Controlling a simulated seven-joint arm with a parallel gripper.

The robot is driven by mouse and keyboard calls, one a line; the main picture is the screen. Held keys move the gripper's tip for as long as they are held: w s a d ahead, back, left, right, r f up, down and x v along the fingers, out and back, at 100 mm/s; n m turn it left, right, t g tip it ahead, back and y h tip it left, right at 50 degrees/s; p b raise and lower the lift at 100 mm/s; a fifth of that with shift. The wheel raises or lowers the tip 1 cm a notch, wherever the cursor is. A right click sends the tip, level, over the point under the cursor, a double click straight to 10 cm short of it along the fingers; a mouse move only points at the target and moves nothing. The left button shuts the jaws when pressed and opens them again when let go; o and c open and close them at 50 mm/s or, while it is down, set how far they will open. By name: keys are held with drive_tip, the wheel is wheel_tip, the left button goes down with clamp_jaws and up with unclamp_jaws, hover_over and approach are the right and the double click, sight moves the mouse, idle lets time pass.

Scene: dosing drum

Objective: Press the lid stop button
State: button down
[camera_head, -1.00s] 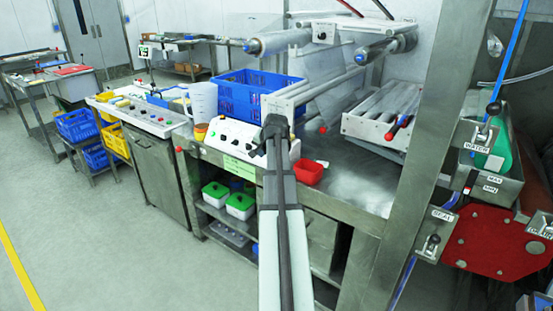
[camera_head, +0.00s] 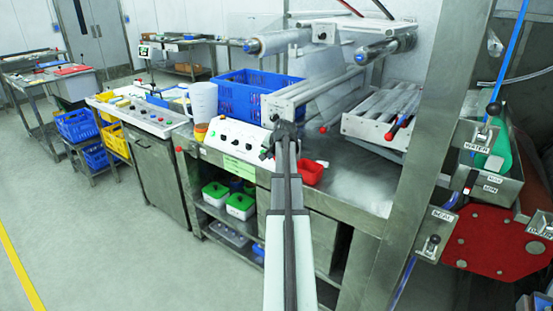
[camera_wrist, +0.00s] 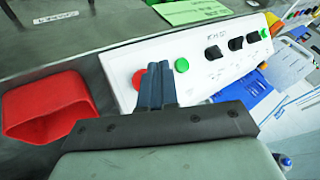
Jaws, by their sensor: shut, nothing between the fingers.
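A white control panel (camera_head: 236,138) stands on the front of the steel bench. In the wrist view the panel (camera_wrist: 205,66) carries a red button (camera_wrist: 138,78), a green button (camera_wrist: 181,65) and several black knobs. I cannot read which button is the lid stop. My gripper (camera_wrist: 157,84) is shut and empty, its fingertips appearing between the red and green buttons and overlapping the red button's edge. Contact cannot be told. In the head view my gripper (camera_head: 284,133) is at the panel's right end, and my arm hides the red button there.
A red bin (camera_head: 311,173) sits on the bench close right of my gripper; it also shows in the wrist view (camera_wrist: 48,107). A blue crate (camera_head: 240,95) and a film roller machine (camera_head: 310,95) stand behind the panel. A steel post (camera_head: 425,120) rises at right.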

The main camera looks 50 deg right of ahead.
drive_tip(key=shift+d+f, duration=0.75)
drive_tip(key=shift+d, duration=0.3)
drive_tip(key=shift+d, duration=0.1)
idle(1.3)
drive_tip(key=shift+d+f, duration=0.25)
drive_tip(key=shift+d+f, duration=0.25)
drive_tip(key=shift+d, duration=0.1)
idle(0.9)
drive_tip(key=shift+a+r, duration=0.1)
idle(0.4)
drive_tip(key=shift+a+r, duration=0.4)
drive_tip(key=shift+a, duration=0.2)
drive_tip(key=a+r, duration=0.1)
drive_tip(key=a, duration=0.1)
drive_tip(key=a+r, duration=0.2)
idle(0.5)
